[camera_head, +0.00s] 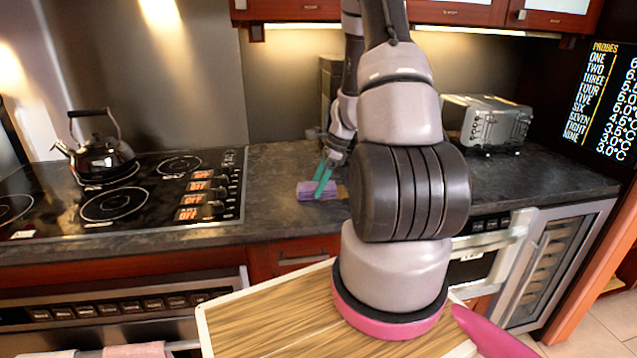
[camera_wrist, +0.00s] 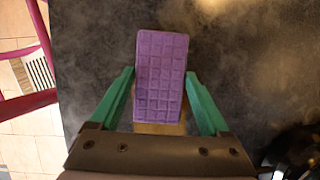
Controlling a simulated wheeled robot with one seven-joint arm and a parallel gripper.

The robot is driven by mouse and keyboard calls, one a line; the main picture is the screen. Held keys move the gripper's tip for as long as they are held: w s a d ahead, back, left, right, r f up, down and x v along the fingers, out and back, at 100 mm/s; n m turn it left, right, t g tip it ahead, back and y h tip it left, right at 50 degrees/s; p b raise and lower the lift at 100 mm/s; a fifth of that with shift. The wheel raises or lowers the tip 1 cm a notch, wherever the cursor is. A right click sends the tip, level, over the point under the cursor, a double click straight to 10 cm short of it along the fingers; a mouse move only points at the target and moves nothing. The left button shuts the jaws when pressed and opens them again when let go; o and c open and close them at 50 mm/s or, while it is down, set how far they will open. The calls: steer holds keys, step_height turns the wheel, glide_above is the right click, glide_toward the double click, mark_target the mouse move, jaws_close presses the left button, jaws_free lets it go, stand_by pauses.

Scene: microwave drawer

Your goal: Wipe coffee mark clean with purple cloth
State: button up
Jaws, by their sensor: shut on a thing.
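The purple cloth (camera_head: 304,190) is a thick block with a grid pattern at the dark counter's front part, right of the cooktop. My gripper (camera_head: 321,188), with teal fingers, is shut on it from above. In the wrist view the cloth (camera_wrist: 161,70) lies between the two fingers and reaches beyond their tips. A brown patch, apparently the coffee mark (camera_wrist: 158,128), shows at the cloth's near end in the wrist view. A small part of this mark (camera_head: 342,191) also shows right of the fingers in the head view. The cloth and my arm hide the rest.
The dark counter (camera_head: 270,165) is clear around the cloth. A cooktop (camera_head: 150,190) with a kettle (camera_head: 100,155) is at left. A toaster (camera_head: 487,122) stands at the back right. A wooden board-like surface (camera_head: 270,315) is in front, below my arm.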

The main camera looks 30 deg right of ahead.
mark_target(339, 192)
steer(key=shift+s+d, duration=0.15)
steer(key=shift+d, duration=0.35)
steer(key=shift+s+d, duration=0.15)
steer(key=shift+d, duration=0.35)
steer(key=shift+s+d+f, duration=0.1)
steer(key=shift+s+d, duration=0.1)
steer(key=shift+d, duration=0.5)
steer(key=shift+s+d+r, duration=0.1)
steer(key=shift+s+d, duration=0.15)
steer(key=shift+d, duration=0.45)
steer(key=shift+s+d+f, duration=0.1)
steer(key=shift+s+d, duration=0.1)
steer(key=shift+d, duration=0.5)
